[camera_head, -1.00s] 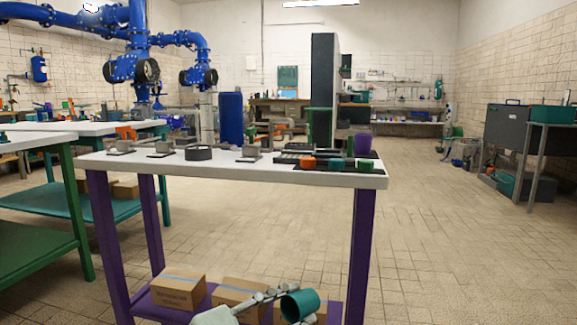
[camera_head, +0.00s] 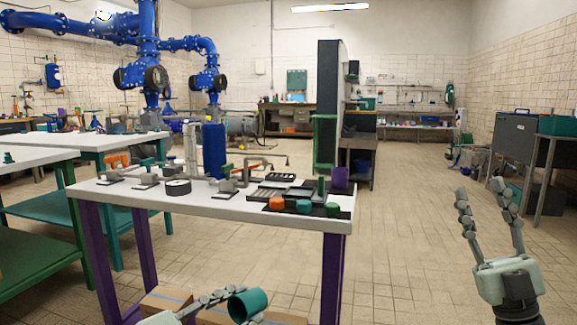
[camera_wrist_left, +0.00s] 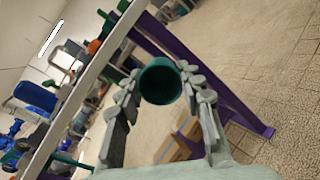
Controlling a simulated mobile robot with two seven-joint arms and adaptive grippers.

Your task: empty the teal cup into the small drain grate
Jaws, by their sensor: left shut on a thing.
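The teal cup (camera_head: 250,304) is at the bottom of the head view, tilted, in front of the white-topped table. My left gripper (camera_head: 243,306) is shut on it, with a finger on each side. In the left wrist view the cup (camera_wrist_left: 160,84) sits between the fingertips, its dark mouth showing; I cannot see any contents. Dark slotted pieces (camera_head: 283,194) lie on the table's right half; I cannot tell which, if any, is the small drain grate. My right gripper (camera_head: 484,193) is open and empty, raised over the floor right of the table.
The white table (camera_head: 215,206) has purple legs. Orange, teal and green pieces (camera_head: 304,206) stand near its right front corner, with a purple cup (camera_head: 340,177) behind. Grey fittings and a dark ring (camera_head: 177,187) stand at left. Cardboard boxes (camera_head: 165,303) sit below.

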